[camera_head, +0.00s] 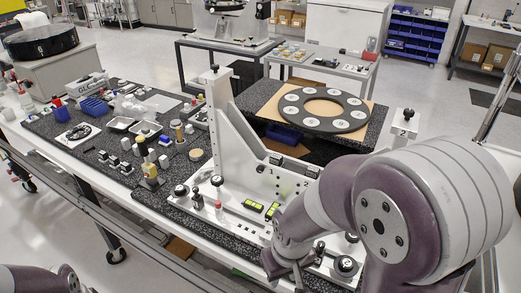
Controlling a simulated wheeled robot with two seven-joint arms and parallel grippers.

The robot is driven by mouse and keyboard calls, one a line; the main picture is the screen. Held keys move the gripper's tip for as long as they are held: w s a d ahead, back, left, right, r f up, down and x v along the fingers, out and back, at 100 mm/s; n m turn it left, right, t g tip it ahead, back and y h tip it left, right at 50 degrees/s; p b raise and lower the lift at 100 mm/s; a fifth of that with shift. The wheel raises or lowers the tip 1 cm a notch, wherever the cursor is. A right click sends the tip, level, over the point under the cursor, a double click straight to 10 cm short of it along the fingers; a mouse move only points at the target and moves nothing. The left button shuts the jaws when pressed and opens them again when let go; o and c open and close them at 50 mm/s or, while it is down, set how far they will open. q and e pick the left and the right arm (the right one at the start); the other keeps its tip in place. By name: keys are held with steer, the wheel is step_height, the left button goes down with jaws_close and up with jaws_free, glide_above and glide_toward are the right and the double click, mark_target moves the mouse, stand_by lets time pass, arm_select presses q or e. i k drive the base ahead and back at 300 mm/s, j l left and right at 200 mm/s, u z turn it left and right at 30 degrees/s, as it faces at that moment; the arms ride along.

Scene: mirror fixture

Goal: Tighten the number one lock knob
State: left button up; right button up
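The white mirror fixture (236,133) stands on a dark speckled slab. A black knob (215,68) tops its tall left post, and another (408,114) tops the right post, which is marked 2. My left gripper is out of view.
A black ring with round white pads (325,108) lies on a board behind the fixture. Bottles, trays and small parts crowd the bench at left. A yellow-green level (253,206) sits on the base. My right arm hides the base's right side.

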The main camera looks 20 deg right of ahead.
mark_target(180, 191)
steer(key=k+j+z, duration=0.1)
steer(key=j+z, duration=0.3)
steer(key=k+j+z, duration=0.1)
steer(key=z, duration=0.25)
steer(key=k+j+z, duration=0.15)
steer(key=z, duration=0.25)
steer(key=j, duration=0.1)
